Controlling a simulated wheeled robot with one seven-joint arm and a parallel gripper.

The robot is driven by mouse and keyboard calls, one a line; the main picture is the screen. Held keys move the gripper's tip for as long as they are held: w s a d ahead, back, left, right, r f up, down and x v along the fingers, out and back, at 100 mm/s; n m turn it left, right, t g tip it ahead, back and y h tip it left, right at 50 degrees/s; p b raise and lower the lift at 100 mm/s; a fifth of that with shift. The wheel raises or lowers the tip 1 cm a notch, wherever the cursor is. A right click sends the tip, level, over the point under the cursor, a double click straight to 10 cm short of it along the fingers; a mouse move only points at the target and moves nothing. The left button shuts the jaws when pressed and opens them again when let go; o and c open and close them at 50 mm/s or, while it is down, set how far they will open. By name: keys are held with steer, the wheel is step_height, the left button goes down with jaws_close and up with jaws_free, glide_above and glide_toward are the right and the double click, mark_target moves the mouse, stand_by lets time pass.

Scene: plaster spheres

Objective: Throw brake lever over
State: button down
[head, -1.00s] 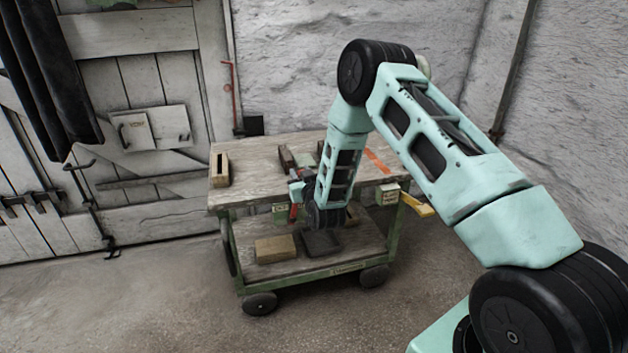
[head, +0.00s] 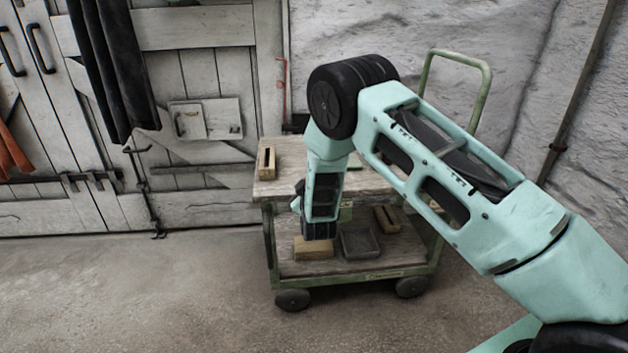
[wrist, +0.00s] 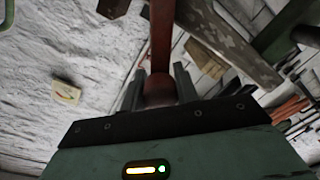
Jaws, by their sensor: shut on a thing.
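The brake lever shows in the wrist view as a red shaft (wrist: 162,38) with a rounded reddish knob at its near end. My gripper (wrist: 160,84) has one finger on each side of that knob and is shut on it. In the head view my own forearm hides the lever and most of the gripper. The cart (head: 372,181) has a worn wooden top, a green frame and dark wheels. My forearm hangs in front of its near left side. Where the lever joins the cart cannot be made out.
A slotted wooden block (head: 266,162) stands on the cart top's left corner. A wooden box (head: 313,250), a dark tray (head: 360,243) and another slotted block (head: 387,218) lie on the lower shelf. A white plank door (head: 180,65) is behind. Floor (head: 190,290) at left is clear.

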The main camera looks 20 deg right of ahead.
steer(key=shift+a+f, duration=0.15)
steer(key=shift+a, duration=0.1)
steer(key=c, duration=1.1)
jaws_free()
steer(key=shift+o, duration=0.2)
steer(key=f+p+v, duration=0.1)
steer(key=v, duration=1.6)
steer(key=shift+s+r, duration=0.15)
steer(key=shift+r, duration=0.3)
steer(key=shift+a, duration=0.15)
